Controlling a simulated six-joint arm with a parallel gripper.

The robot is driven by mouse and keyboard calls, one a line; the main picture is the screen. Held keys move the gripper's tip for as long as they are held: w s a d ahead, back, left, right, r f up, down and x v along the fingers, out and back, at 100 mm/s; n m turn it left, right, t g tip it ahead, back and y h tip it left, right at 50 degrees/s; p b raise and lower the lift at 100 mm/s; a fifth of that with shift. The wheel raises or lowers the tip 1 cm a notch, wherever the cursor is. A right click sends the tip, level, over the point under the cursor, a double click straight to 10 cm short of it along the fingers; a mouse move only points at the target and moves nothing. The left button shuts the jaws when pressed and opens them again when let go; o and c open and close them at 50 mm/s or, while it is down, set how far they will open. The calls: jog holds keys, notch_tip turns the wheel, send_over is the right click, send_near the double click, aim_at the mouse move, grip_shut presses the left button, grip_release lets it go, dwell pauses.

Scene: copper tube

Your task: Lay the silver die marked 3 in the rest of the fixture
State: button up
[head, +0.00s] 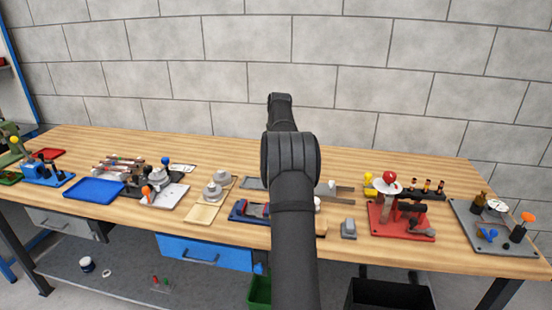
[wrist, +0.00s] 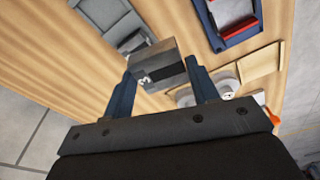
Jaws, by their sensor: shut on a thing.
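My gripper (wrist: 159,72) is shut on a silver block (wrist: 154,57) in the wrist view, with one blue finger at each side. The block has a bright metal face and a darker face. A blue fixture (wrist: 246,36) with a grey and red middle lies at the upper right of the wrist view. It also shows in the head view (head: 238,213), partly behind my arm. The gripper and block are hidden in the head view. I cannot tell which part is the rest.
A grey tray (wrist: 87,9) with a grey piece lies at the wrist view's upper left. A wooden tray (wrist: 262,64) lies right of the gripper. In the head view, a grey block (head: 348,229) and a red fixture (head: 385,226) stand right of my arm.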

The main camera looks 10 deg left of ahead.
jog(key=s+a+f+n, duration=0.1)
jog(key=s+a, duration=0.3)
jog(key=s, duration=0.8)
jog(key=shift+n, duration=0.5)
jog(key=shift+f, duration=0.15)
jog(key=shift+f, duration=2.85)
jog(key=shift+f, duration=1.15)
jog(key=o, duration=1.5)
notch_tip(320, 180, up, 17)
jog(key=d, duration=0.2)
jog(key=shift+r, duration=0.15)
